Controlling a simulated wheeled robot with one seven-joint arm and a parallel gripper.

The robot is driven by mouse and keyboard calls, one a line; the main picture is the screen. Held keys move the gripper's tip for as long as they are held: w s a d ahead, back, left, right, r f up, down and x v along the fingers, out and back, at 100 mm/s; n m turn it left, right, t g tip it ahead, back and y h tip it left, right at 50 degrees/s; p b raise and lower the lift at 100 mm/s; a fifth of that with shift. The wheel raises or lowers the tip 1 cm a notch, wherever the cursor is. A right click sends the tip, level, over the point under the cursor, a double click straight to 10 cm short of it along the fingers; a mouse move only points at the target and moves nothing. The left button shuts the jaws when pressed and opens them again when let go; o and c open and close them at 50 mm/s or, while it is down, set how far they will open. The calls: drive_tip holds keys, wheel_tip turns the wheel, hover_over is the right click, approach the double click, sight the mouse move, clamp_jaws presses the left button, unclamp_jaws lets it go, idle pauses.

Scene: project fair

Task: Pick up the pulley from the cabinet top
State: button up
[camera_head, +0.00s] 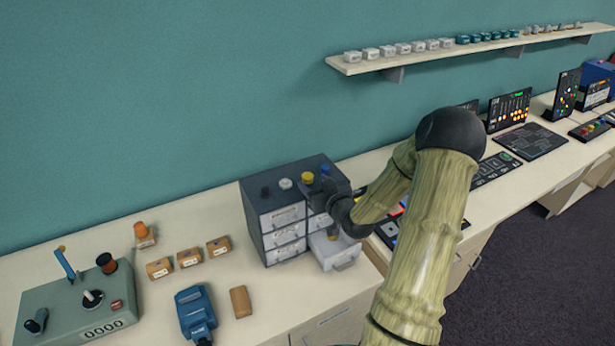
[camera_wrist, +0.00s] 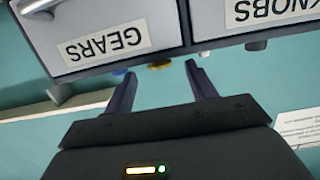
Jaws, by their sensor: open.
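The dark grey drawer cabinet (camera_head: 257,215) stands on the counter. Several small pieces sit on its top: a black one (camera_head: 265,191), a white one (camera_head: 285,183), a yellow round one (camera_head: 307,177) and a blue one (camera_head: 325,169). The yellow one looks most like the pulley, but its shape is too small to be sure. My gripper (camera_head: 313,190) is at the cabinet's top front edge, close to the yellow piece. In the wrist view my open, empty gripper (camera_wrist: 160,72) has the yellow piece (camera_wrist: 160,66) in line between its fingertips, mostly hidden by the cabinet edge.
An open drawer (camera_head: 345,259) juts out below my gripper, with a small piece in it. A control box (camera_head: 75,305), wooden blocks (camera_head: 190,257) and a blue device (camera_head: 196,312) lie left. Panels line the right counter; a shelf (camera_head: 470,47) hangs above.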

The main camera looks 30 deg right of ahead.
sight(309, 177)
drive_tip(key=shift+w+r+p, duration=0.1)
drive_tip(key=shift+w+p, duration=0.4)
drive_tip(key=shift+p, duration=0.1)
drive_tip(key=w+p, duration=0.1)
drive_tip(key=w, duration=0.1)
drive_tip(key=w+f+p, duration=0.1)
drive_tip(key=w, duration=0.1)
drive_tip(key=shift+w, duration=0.1)
drive_tip(key=c, duration=1)
